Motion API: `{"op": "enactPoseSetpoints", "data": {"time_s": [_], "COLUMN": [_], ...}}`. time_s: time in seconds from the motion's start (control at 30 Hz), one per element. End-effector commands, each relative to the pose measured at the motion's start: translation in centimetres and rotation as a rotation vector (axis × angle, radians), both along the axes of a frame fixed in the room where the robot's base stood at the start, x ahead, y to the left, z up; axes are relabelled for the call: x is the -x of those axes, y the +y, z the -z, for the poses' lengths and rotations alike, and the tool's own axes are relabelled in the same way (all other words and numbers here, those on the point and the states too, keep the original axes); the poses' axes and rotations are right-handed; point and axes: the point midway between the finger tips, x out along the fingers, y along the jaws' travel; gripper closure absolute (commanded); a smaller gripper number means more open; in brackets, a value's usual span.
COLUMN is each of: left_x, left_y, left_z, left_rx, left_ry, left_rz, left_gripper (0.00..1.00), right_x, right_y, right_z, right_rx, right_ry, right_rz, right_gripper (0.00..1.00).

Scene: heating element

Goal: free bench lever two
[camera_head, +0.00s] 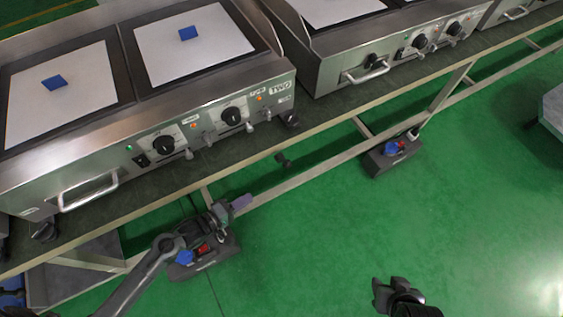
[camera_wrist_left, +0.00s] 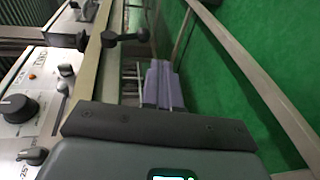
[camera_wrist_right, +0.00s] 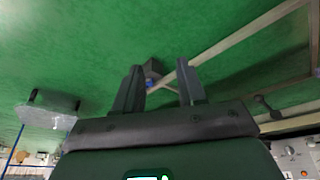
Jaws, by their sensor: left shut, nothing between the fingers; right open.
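In the left wrist view the black lever (camera_wrist_left: 125,37) lies ahead and left of the fingertips. In the right wrist view a black lever (camera_wrist_right: 267,105) shows at the right, by the bench rail. My left gripper (camera_head: 242,202) is shut and empty, below and left of the lever, apart from it; its purple-grey fingers (camera_wrist_left: 159,68) are together. My right gripper (camera_head: 384,290) is open and empty at the lower right, far from the lever; its fingers (camera_wrist_right: 160,68) are spread.
Griddle units with blue blocks (camera_head: 188,33) on pale plates stand on the bench (camera_head: 215,158). A metal rail (camera_head: 320,160) runs below the bench. Dark boxes with blue and red parts sit low down, one near my left arm (camera_head: 215,262), one farther right (camera_head: 385,165).

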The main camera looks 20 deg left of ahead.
Motion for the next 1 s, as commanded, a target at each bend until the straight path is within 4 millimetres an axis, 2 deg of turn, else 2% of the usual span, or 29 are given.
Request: {"op": "enactPoseSetpoints", "data": {"time_s": [0.03,0.1,0.23,0.47,0.8,1.0], "left_x": [-0.5,-1.1,-1.8,-4.2,-9.5,-11.9], "left_y": [0.6,0.9,0.8,-0.5,-3.6,-5.0], "left_z": [-1.3,-2.3,-2.8,-2.0,-0.7,-0.2], "left_rx": [-0.013,-0.023,-0.028,-0.027,-0.028,-0.029], "left_ry": [-0.005,-0.018,-0.028,-0.033,-0.032,-0.033], "left_rz": [0.0,0.003,0.005,0.004,0.004,0.004], "left_gripper": [1.0,1.0,1.0,1.0,1.0,1.0], "right_x": [0.7,1.5,2.2,2.3,2.3,2.3], "right_y": [-0.2,-0.3,-0.2,-0.2,-0.2,-0.2], "right_z": [-1.0,-0.8,-0.3,1.5,5.0,6.9], "right_rx": [-0.004,-0.006,-0.009,-0.008,-0.007,-0.008], "right_ry": [0.014,0.035,0.055,0.055,0.055,0.056], "right_rz": [0.011,0.02,0.02,0.018,0.018,0.017], "right_gripper": [0.6,0.6,0.6,0.6,0.6,0.6]}}
